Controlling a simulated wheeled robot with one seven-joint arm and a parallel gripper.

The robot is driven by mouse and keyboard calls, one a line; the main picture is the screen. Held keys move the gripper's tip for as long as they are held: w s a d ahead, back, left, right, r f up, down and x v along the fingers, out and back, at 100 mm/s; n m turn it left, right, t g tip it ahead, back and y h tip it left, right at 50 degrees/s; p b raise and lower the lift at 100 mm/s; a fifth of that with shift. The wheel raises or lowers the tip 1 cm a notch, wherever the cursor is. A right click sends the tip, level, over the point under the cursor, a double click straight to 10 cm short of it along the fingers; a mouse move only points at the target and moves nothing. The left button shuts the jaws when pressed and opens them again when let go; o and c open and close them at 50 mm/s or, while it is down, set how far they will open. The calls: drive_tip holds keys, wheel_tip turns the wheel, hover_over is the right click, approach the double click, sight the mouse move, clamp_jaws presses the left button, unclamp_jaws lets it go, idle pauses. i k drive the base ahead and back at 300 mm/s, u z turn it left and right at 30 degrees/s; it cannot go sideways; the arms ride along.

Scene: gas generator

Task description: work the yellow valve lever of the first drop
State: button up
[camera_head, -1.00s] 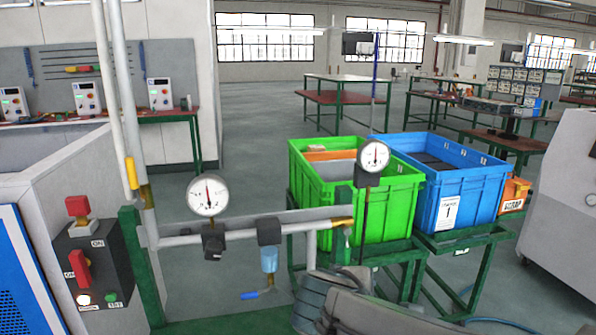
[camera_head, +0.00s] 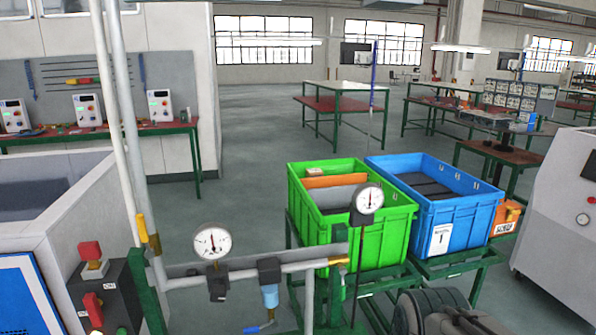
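A yellow lever (camera_head: 141,228) stands upright along the left vertical pipe (camera_head: 122,130), just above where it meets the horizontal pipe. A second yellow piece (camera_head: 333,261) lies along the right end of the horizontal pipe (camera_head: 240,273). I cannot tell from labels which belongs to the first drop. A blue-handled valve (camera_head: 258,326) hangs below the blue filter (camera_head: 270,297). My gripper is not in view. Dark grey parts at the bottom right, which look like my arm, are apart from both yellow pieces in the picture.
A round gauge (camera_head: 211,242) sits on the horizontal pipe and another gauge (camera_head: 369,198) stands near the green crate (camera_head: 383,235). A blue crate (camera_head: 462,222) is beside it. A red-knobbed control box (camera_head: 100,295) is at left. Open floor (camera_head: 240,150) lies behind.

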sight(149, 255)
drive_tip(key=u, duration=1.4)
